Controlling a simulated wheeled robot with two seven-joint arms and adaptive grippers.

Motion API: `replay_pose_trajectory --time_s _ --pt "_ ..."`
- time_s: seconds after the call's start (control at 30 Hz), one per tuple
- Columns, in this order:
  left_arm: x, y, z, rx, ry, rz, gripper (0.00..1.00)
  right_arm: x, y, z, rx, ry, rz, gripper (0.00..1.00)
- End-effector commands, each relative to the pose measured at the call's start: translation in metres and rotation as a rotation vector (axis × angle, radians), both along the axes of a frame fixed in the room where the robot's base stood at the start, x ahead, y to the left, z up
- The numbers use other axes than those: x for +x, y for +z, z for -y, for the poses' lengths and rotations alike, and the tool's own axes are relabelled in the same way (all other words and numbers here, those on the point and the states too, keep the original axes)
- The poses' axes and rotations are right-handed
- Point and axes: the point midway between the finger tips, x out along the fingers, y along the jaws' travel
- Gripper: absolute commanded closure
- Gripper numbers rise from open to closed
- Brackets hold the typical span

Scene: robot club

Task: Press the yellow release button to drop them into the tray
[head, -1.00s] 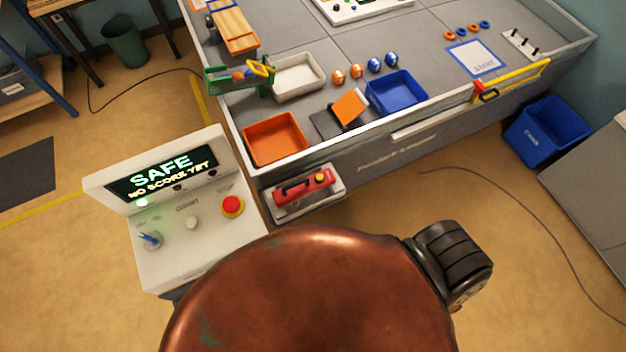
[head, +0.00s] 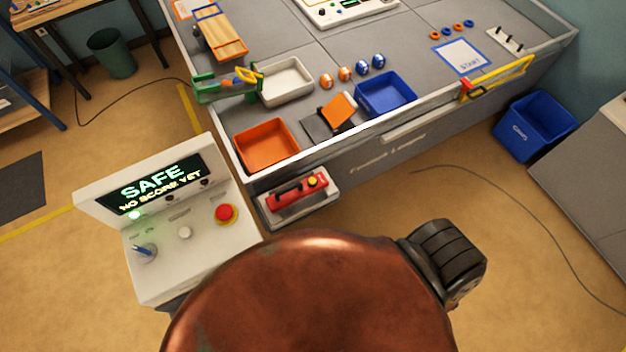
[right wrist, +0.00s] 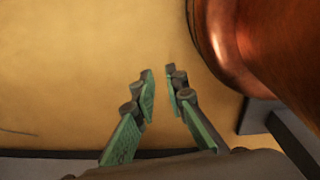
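A yellow button (head: 313,181) sits on a red handheld device (head: 290,195) that lies in a pale holder on the table's front side. A green stand (head: 213,91) with a yellow lever-like part (head: 247,76) is at the table's left edge; small orange and blue pieces show at it. A white tray (head: 301,92) is just right of the stand, an orange tray (head: 243,155) nearer, and a blue tray (head: 406,98) to the right. My right gripper (right wrist: 159,73) is open and empty over bare floor, fingertips a little apart. My left gripper is not in view.
A control console (head: 165,275) with a SAFE screen and a red button (head: 226,214) stands at left. Several orange and blue balls (head: 345,74) sit behind the blue tray. A blue bin (head: 530,132) and a cable (head: 480,175) are on the floor at right.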

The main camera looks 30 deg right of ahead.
Motion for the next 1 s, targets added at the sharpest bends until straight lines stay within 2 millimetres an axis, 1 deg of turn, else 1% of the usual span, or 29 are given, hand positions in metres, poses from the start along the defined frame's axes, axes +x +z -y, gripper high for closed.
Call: replay_pose_trajectory --time_s 0.03,0.13,0.17,1.0 --pt "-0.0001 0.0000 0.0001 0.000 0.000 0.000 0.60 -0.0001 0.0000 0.0000 0.000 0.000 0.000 0.93" --pt "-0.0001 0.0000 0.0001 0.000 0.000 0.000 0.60 -0.0001 0.0000 0.0000 0.000 0.000 0.000 0.99" --pt "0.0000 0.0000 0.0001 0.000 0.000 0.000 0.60 -0.0002 0.0000 0.0000 0.000 0.000 0.000 1.00" --pt "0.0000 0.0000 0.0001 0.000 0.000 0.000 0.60 -0.0003 0.0000 0.0002 0.000 0.000 -0.001 1.00"
